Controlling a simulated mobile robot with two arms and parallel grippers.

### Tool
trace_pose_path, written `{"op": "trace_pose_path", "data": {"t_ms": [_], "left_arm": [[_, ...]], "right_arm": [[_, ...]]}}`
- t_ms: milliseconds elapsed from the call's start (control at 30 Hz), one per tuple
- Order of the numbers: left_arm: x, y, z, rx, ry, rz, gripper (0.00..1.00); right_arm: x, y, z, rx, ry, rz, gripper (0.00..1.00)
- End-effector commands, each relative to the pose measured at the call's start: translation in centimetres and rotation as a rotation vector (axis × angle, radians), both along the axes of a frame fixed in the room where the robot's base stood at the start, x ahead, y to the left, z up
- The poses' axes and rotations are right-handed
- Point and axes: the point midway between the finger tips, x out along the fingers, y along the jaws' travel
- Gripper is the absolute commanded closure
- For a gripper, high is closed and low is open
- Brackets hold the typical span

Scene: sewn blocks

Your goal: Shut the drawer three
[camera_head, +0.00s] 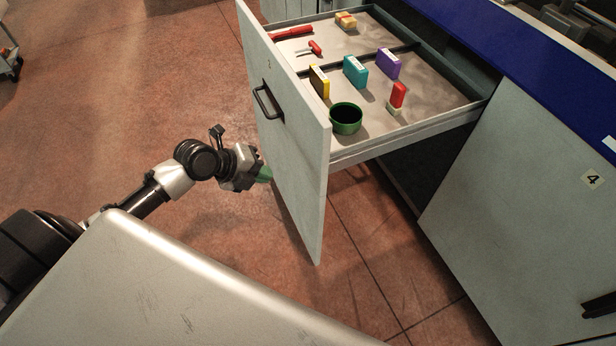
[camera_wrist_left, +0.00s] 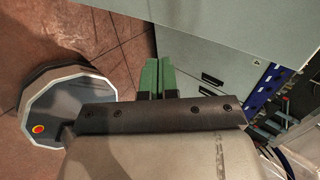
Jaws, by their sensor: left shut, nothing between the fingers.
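The open drawer (camera_head: 283,165) is pulled far out of the cabinet in the head view, with a dark bar handle (camera_head: 268,103) on its pale front. A small number on the front is hard to read. My left gripper (camera_head: 265,174) is beside the outer face of the drawer front, below the handle. Its green fingers are shut and empty; whether they touch the panel I cannot tell. In the left wrist view the green fingers (camera_wrist_left: 158,78) lie close together next to a pale panel (camera_wrist_left: 215,60). My right gripper is not in view.
The drawer holds a green round container (camera_head: 346,118), a red screwdriver (camera_head: 292,33) and several coloured blocks. A closed front marked 4 (camera_head: 520,210) is at right, under a blue counter edge (camera_head: 520,60). Open tiled floor (camera_head: 130,90) lies left of the drawer.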

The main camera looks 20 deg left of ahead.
Motion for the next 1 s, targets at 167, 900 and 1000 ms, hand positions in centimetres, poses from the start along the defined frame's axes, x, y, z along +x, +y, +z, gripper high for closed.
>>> {"op": "trace_pose_path", "data": {"t_ms": [167, 900, 1000], "left_arm": [[1.1, -1.2, -0.9, -0.002, -0.008, -0.013, 1.00], [8.4, -7.4, -6.4, 0.003, -0.006, -0.011, 1.00], [8.5, -7.5, -6.5, 0.003, -0.007, -0.010, 1.00]], "right_arm": [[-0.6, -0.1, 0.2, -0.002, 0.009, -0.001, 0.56], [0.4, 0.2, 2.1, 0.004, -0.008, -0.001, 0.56], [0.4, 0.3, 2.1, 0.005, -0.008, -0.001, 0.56]]}}
